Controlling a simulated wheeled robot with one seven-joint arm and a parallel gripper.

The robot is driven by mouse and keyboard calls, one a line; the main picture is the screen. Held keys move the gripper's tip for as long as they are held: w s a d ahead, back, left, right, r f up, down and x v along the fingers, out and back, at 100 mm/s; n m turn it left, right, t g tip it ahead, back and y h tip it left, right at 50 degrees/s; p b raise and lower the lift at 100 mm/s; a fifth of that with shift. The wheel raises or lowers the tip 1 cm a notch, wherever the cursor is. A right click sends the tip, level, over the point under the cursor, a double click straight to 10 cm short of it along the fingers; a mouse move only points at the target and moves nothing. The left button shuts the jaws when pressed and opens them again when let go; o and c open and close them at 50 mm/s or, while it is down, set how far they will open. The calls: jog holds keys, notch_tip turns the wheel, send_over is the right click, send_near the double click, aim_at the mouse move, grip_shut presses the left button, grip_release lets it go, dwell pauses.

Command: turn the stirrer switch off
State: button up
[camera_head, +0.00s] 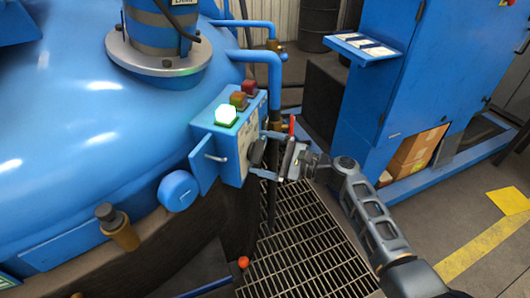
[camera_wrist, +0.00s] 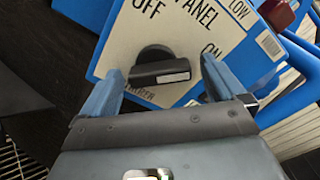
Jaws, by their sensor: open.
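The stirrer switch is a black rotary knob (camera_wrist: 155,66) on a white panel plate (camera_wrist: 195,32) in the wrist view. Its bar handle, with a pale strip, lies nearly level in the picture, its right end towards the word ON. OFF is printed above the knob. My gripper (camera_wrist: 160,70) is open, with one blue finger on each side of the knob; I cannot tell whether they touch it. In the head view my gripper (camera_head: 269,154) is at the front face of the blue control box (camera_head: 208,141), largely covering the knob.
The box has a lit green lamp (camera_head: 226,115), an unlit amber lamp (camera_head: 239,100) and a red lamp (camera_head: 250,87) on top. A big blue vessel (camera_head: 90,130) stands left, blue pipes (camera_head: 262,57) behind. A blue cabinet (camera_head: 400,90) stands right; floor grating (camera_head: 300,245) lies below.

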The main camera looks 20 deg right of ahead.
jog(key=c, duration=1)
jog(key=shift+c, duration=0.2)
jog(key=shift+f+n+b, duration=0.15)
jog(key=shift+n+b, duration=0.15)
jog(key=shift+b, duration=0.2)
jog(key=n+b, duration=0.5)
jog(key=b, duration=0.2)
jog(key=n+b, duration=0.6)
jog(key=b, duration=0.2)
jog(key=n+b, duration=0.6)
jog(key=b, duration=0.1)
jog(key=shift+s+a, duration=0.2)
jog(key=shift+s, duration=0.05)
jog(key=shift+n, duration=0.3)
